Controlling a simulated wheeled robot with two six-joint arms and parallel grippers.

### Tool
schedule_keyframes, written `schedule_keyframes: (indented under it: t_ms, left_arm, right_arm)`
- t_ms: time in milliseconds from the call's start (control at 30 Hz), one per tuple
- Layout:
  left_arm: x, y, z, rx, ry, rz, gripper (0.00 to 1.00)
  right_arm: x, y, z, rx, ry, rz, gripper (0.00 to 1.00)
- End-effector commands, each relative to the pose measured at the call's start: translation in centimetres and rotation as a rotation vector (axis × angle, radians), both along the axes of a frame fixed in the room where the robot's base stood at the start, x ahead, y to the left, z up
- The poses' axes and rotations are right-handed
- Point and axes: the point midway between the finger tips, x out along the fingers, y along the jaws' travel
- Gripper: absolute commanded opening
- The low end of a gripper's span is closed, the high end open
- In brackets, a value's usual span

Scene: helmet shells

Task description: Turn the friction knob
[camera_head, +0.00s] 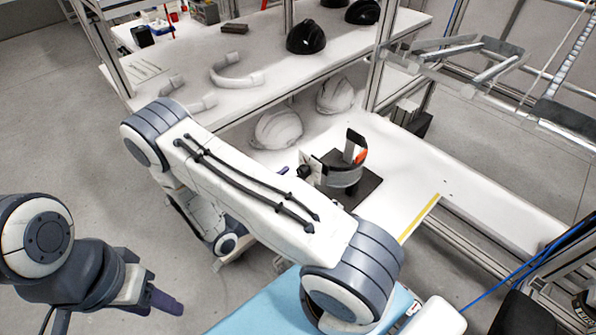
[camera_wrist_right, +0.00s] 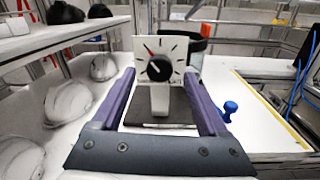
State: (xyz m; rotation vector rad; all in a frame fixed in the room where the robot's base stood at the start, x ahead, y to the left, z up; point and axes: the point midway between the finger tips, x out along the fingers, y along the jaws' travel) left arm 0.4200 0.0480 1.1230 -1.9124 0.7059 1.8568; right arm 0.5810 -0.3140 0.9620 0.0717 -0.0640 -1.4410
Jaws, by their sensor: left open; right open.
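The friction knob (camera_wrist_right: 159,68) is a round black dial on a white square panel with tick marks and a red mark at its upper left. In the head view the knob (camera_head: 303,171) sits on the left side of a black stand. My right gripper (camera_wrist_right: 158,77) is open; its two purple fingers frame the knob in the wrist view, and I see no contact. In the head view only a small purple part of the right gripper (camera_head: 283,171) shows beyond my arm. My left gripper (camera_head: 165,301) is at lower left, away from the knob; its fingertips are hard to separate.
The dark base plate (camera_head: 368,188) and curved grey band (camera_head: 345,177) stand by the panel. White helmet shells (camera_head: 277,130) lie to the left, under a shelf with black shells (camera_head: 306,37). A blue object (camera_wrist_right: 229,109) stands right of the fingers. A yellow strip (camera_head: 419,217) marks the table.

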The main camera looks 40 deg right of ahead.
Motion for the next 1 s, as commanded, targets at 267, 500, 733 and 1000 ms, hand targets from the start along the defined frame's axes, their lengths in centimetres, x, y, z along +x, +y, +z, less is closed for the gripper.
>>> schedule_keyframes:
  t_ms: [267, 500, 733, 1000]
  left_arm:
    - [0.0, 0.0, 1.0, 0.000, 0.000, 0.001, 0.50]
    - [0.0, 0.0, 1.0, 0.000, 0.000, 0.001, 0.50]
    - [0.0, 0.0, 1.0, 0.000, 0.000, 0.001, 0.50]
    - [0.0, 0.0, 0.8, 0.000, 0.000, 0.001, 0.50]
  right_arm:
    - [0.3, -2.8, 0.1, 0.000, 0.000, -0.002, 0.77]
    - [0.4, -2.9, 0.0, 0.001, -0.001, 0.001, 0.77]
    - [0.4, -2.9, 0.0, 0.001, 0.000, 0.000, 0.08]
    - [0.4, -2.9, -0.1, 0.002, -0.017, 0.000, 0.00]
